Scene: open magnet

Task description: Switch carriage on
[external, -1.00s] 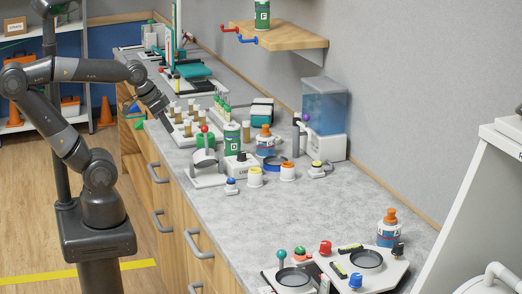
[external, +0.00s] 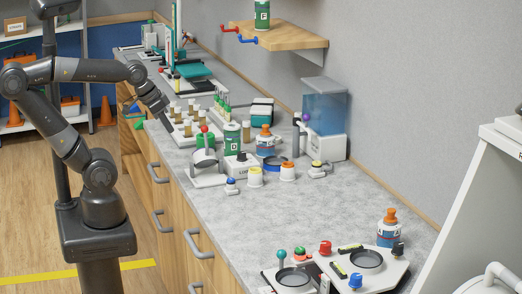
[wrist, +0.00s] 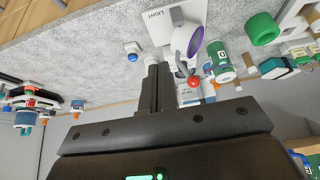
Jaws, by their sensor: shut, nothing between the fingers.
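No part is clearly labelled as the carriage. A teal and white device with an upright post (external: 194,70) stands farther back on the counter. I cannot make out a carriage switch on it.
A white stand with a red ball (external: 205,160), a green bottle (external: 232,136) and an orange-capped bottle (external: 265,140) crowd mid-counter. A panel with coloured knobs (external: 372,276) lies at the near end. A wooden shelf (external: 285,37) juts from the wall. The counter (external: 290,215) before the panel is clear.

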